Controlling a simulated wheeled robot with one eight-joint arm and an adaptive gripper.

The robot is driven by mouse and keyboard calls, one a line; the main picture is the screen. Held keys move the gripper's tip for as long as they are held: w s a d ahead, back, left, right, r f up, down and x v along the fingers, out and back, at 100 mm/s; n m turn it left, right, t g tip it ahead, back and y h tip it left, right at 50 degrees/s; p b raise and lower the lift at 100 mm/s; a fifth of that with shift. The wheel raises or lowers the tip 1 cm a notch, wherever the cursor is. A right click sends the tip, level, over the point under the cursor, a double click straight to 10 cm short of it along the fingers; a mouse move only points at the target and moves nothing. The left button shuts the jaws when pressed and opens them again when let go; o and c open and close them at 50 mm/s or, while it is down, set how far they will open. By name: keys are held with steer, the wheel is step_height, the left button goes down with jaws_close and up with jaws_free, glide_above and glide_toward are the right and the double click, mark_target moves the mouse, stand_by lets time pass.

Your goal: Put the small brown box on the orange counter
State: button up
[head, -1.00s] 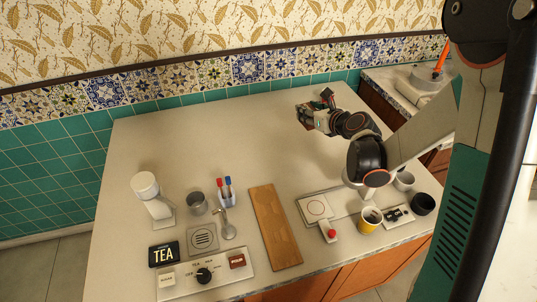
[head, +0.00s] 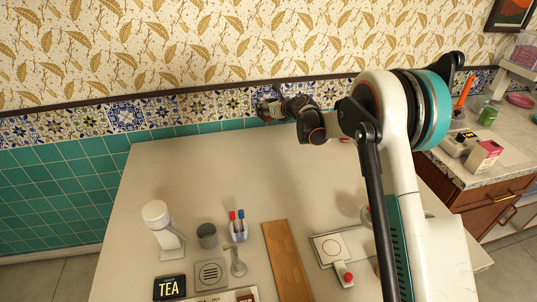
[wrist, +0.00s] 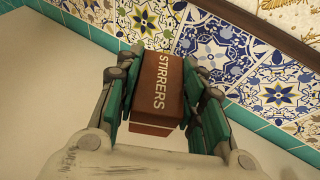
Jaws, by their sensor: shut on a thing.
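My gripper (head: 272,108) is shut on the small brown box (wrist: 163,85), lettered STIRRERS. In the wrist view (wrist: 165,100) green finger pads press on both sides of the box, which is held tilted. In the head view the gripper is raised over the back of the pale worktop, in front of the tiled wall; the box is small and hard to make out there. A second counter (head: 438,170) stands at the right, with a pale top and orange-brown wooden drawers. My arm hides part of its near side.
The worktop's back is clear.

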step_height(320, 180, down, 15)
steer(key=b, duration=0.4)
steer(key=shift+b, duration=0.35)
steer(key=shift+f, duration=0.2)
steer(key=o, duration=1.1)
steer(key=shift+o, duration=0.2)
